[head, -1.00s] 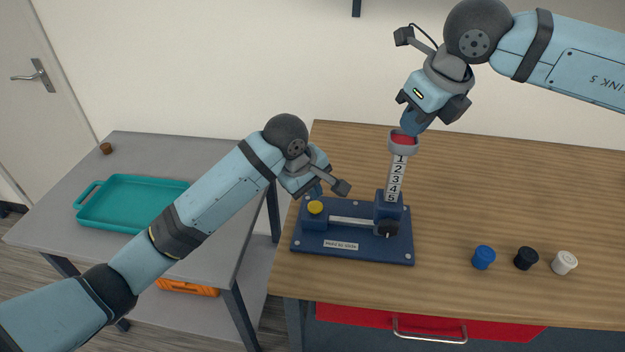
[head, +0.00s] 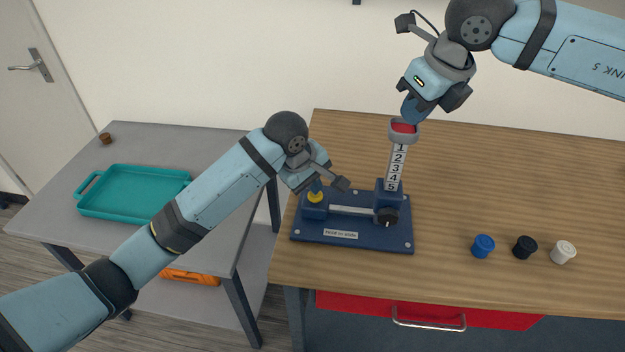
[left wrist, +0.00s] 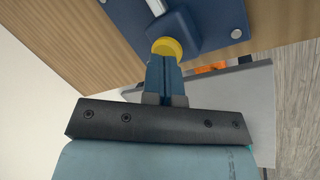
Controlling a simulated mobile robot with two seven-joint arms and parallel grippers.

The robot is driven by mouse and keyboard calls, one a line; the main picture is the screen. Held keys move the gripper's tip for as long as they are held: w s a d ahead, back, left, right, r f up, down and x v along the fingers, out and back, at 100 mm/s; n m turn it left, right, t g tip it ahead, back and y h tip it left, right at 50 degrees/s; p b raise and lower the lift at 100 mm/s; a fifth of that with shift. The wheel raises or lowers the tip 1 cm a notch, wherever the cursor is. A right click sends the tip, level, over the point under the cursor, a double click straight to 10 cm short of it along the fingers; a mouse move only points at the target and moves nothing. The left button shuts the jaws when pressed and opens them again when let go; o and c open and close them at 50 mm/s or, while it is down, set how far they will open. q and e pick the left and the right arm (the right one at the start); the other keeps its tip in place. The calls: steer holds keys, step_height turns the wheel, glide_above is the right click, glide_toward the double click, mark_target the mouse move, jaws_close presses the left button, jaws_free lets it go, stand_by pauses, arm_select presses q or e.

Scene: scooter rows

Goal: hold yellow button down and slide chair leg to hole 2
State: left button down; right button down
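The chair leg (head: 396,165) stands upright in a blue socket (head: 391,198) on the blue fixture base (head: 353,239). It has a white strip numbered 1 to 5, with 5 just above the socket, and a grey collar (head: 403,135) with a red top (head: 403,127). The yellow button (head: 315,197) is at the base's left; it also shows in the left wrist view (left wrist: 167,46). My left gripper (head: 316,187) is shut, its fingertips at the button and overlapping it. My right gripper (head: 410,118) appears shut, tips at the red top; exact contact is hidden.
A black knob (head: 387,216) is on the socket's front. Blue (head: 482,246), black (head: 525,250) and white (head: 563,252) caps stand right of the fixture on the wooden table (head: 500,190). A teal tray (head: 132,192) lies on the grey table at left.

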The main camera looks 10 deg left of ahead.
mark_target(407, 136)
arm_select(q)
steer(key=shift+f, duration=0.9)
arm_select(e)
steer(key=shift+f, duration=0.1)
step_height(407, 136, down, 9)
steer(key=shift+r, duration=0.2)
stand_by(1.6)
steer(key=shift+f, duration=0.55)
stand_by(0.8)
steer(key=shift+r, duration=2.55)
